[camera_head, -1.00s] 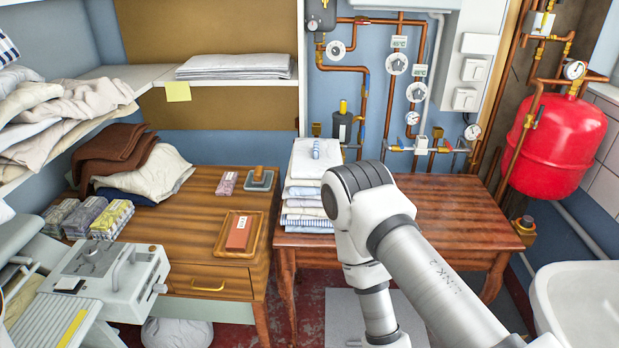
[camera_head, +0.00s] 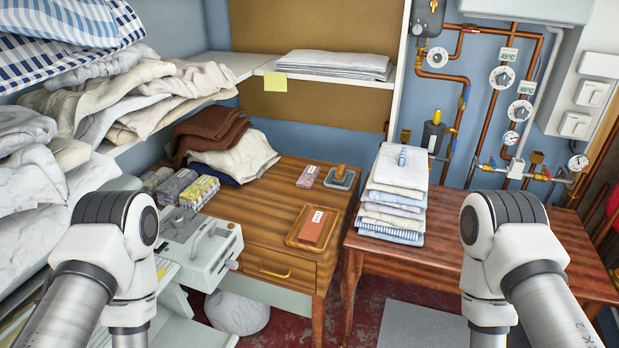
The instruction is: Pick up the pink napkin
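I cannot make out a pink napkin for certain. A small mauve-pink packet or folded piece (camera_head: 309,176) lies at the back of the wooden desk (camera_head: 270,225), left of a stamp on a dark pad (camera_head: 341,177); it is too small to tell what it is. A stack of folded white and blue-striped linen (camera_head: 393,197) stands on the reddish wooden table (camera_head: 450,215), with a small blue-striped roll on top. Only bent links of my two arms show, one at the lower left and one at the lower right. Both grippers are out of view.
A tray with a red-brown block (camera_head: 312,228) sits on the desk, near several small packs (camera_head: 198,192) and heaped brown and cream cloths (camera_head: 235,157). A grey machine (camera_head: 203,250) stands at left below shelves of laundry (camera_head: 150,100). Pipes line the back wall.

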